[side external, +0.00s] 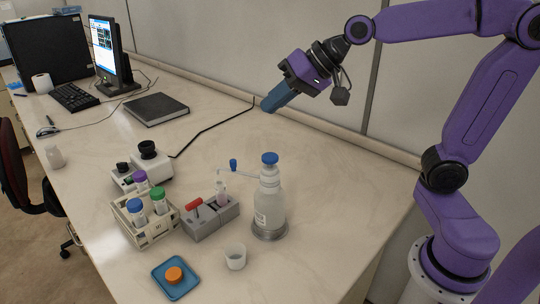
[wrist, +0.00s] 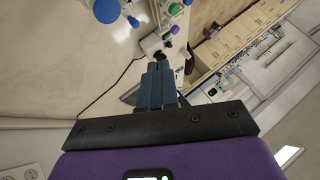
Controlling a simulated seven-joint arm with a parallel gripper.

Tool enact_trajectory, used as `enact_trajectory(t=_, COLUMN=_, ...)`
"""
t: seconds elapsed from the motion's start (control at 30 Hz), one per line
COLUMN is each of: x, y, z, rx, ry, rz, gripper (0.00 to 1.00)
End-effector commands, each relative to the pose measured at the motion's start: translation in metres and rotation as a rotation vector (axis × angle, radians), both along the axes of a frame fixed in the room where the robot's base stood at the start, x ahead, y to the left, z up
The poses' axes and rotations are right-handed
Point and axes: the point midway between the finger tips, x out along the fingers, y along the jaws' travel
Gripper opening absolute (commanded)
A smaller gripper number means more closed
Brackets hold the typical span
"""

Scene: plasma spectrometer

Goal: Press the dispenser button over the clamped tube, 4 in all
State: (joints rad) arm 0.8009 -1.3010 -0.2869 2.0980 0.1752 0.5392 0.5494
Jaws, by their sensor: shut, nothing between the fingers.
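The dispenser bottle (side external: 268,208) stands upright on the bench, with its blue button (side external: 270,158) on top and a thin spout reaching left to a small blue piece (side external: 233,165). In the wrist view the blue button (wrist: 107,11) is at the top left. A grey clamp block (side external: 210,220) with a red handle (side external: 194,204) stands left of the bottle. A clear tube (side external: 221,192) stands upright at the clamp, near the spout. My gripper (side external: 267,107) is shut and empty, in the air above and behind the bottle, well apart from the button. Its blue fingers (wrist: 158,72) are together in the wrist view.
A rack (side external: 148,234) with capped tubes and a white instrument (side external: 149,165) stand to the left. A blue dish (side external: 176,280) with an orange cap and a small clear cup (side external: 235,257) are in front. The bench right of the bottle is clear.

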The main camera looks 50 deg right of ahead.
Motion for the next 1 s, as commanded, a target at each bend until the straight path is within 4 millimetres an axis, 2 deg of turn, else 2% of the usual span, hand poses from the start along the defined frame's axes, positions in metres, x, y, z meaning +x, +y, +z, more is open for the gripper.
enact_trajectory(t=0.1, x=0.000, y=0.000, z=0.006, rx=-0.002, ry=0.000, rz=-0.002, gripper=0.00)
enact_trajectory(t=0.47, x=0.000, y=0.000, z=0.002, rx=-0.003, ry=0.002, rz=-0.002, gripper=0.00)
enact_trajectory(t=0.67, x=-0.001, y=0.000, z=-0.014, rx=-0.004, ry=0.005, rz=-0.001, gripper=0.00)
enact_trajectory(t=1.0, x=-0.001, y=-0.001, z=-0.057, rx=-0.004, ry=0.006, rz=-0.002, gripper=0.00)
